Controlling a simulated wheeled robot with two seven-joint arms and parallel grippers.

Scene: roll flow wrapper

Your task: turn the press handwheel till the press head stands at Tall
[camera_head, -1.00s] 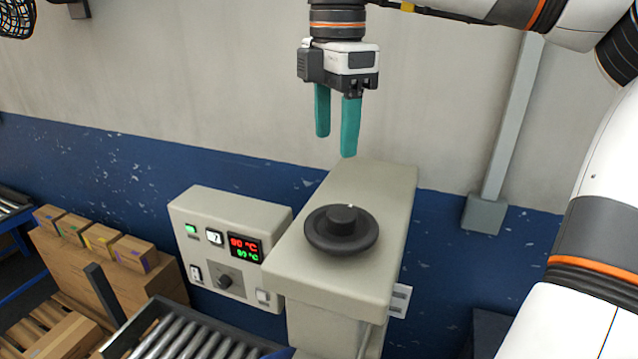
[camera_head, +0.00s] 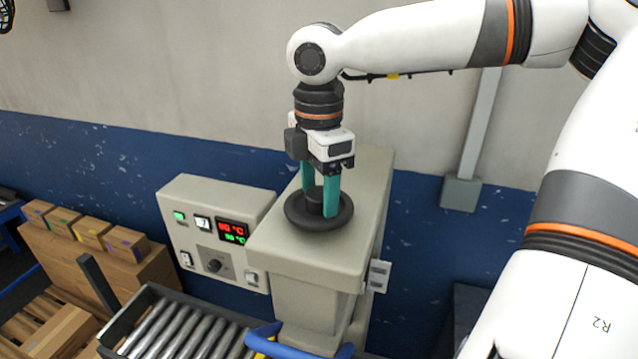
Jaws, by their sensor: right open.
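The press handwheel (camera_head: 297,217) is a black disc with a raised hub (camera_head: 314,200), lying flat on top of the beige press housing (camera_head: 362,215). My right gripper (camera_head: 319,204) points straight down over it. Its two teal fingers are apart, one on each side of the hub, with the tips down at the wheel. I cannot tell whether the fingers touch the hub. The press head and any height scale with a Tall mark cannot be made out here. My left gripper is not in view.
A control box (camera_head: 190,225) with red and green readouts stands left of the press. A roller conveyor (camera_head: 165,330) runs below it. Cartons (camera_head: 90,232) stand at the left. A grey wall post (camera_head: 470,140) is at the right. A blue part (camera_head: 290,345) shows at the bottom.

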